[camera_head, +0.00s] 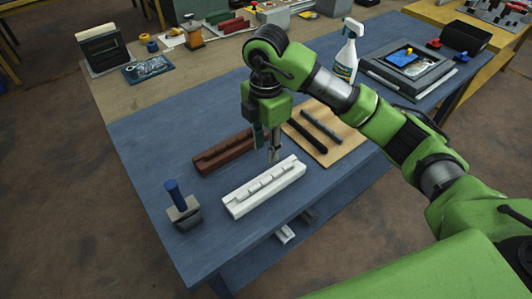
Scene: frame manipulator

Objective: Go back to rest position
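My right arm comes in from the right and bends down over the blue table (155,165). My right gripper (268,150) points down, empty, with its two fingers apart. It hangs just behind the white grooved block (265,185), near the right end of the dark red-brown block (225,152). I cannot tell how high its tips are above the table. My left gripper is not in view.
A wooden board (340,150) with two dark bars lies right of the gripper. A blue-handled tool (183,208) stands at the front left. A spray bottle (347,55) and a grey frame (410,72) are behind.

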